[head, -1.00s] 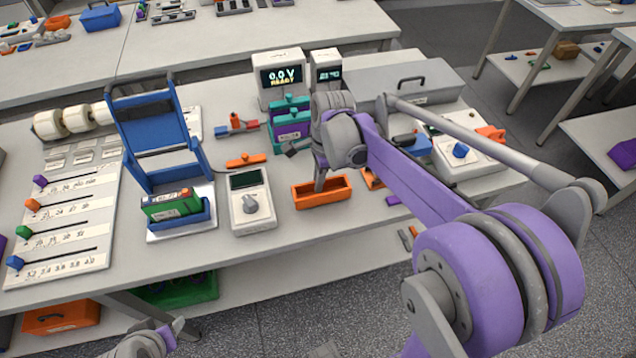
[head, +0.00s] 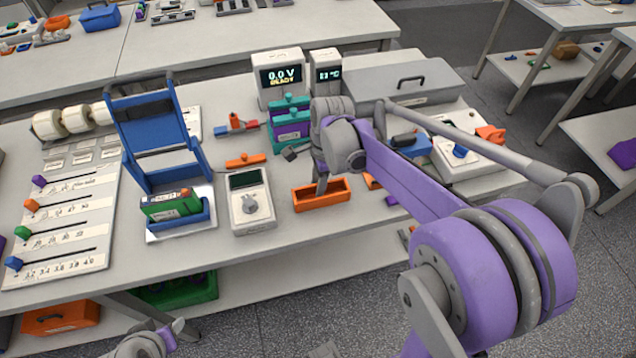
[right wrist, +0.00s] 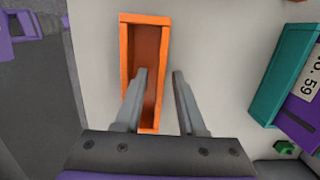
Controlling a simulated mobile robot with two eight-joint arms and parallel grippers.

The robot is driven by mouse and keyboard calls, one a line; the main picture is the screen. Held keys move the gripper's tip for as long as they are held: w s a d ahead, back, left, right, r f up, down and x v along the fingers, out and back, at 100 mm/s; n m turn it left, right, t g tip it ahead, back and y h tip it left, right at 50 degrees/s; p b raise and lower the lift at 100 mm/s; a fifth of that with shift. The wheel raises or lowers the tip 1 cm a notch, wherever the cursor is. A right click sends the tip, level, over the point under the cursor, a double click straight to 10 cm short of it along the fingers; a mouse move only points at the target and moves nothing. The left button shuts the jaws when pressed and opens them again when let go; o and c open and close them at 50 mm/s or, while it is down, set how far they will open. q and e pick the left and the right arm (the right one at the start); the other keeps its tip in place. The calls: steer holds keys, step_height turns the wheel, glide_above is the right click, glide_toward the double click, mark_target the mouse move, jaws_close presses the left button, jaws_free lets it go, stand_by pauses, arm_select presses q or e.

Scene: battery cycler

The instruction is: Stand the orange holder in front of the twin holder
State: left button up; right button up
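The orange holder (head: 321,203), an open rectangular trough, lies on the bench in front of the teal and purple packs. In the right wrist view the orange holder (right wrist: 127,60) runs lengthwise below my gripper. My right gripper (right wrist: 159,74) is open. Its left finger is over the trough and its right finger is outside the right long wall; contact cannot be told. In the head view my right gripper (head: 321,186) points down at the holder. I cannot tell for sure which thing is the twin holder. My left gripper (head: 172,330) shows partly at the bottom left.
A blue holder (head: 205,218) with a green pack stands left of the grey meter (head: 252,213). Teal and purple packs (head: 290,128) stand behind the orange holder. A grey lidded case (head: 405,85) is behind my right arm. Bench front is mostly clear.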

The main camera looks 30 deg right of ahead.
step_height(320, 180, up, 12)
steer(key=d, duration=0.1)
steer(key=s+a+f+n+t, duration=0.2)
steer(key=s+a+f+n, duration=0.2)
steer(key=s+n, duration=0.3)
steer(key=s+a+f+n+t+h, duration=0.1)
steer(key=s+a+f+n+t, duration=0.2)
steer(key=n, duration=1)
steer(key=s+f+p, duration=0.1)
steer(key=s+f, duration=0.2)
steer(key=s, duration=0.2)
steer(key=shift+s+a+f+n, duration=0.2)
steer(key=shift+a+f+n, duration=0.2)
steer(key=shift+s+d, duration=0.1)
steer(key=shift+d, duration=0.05)
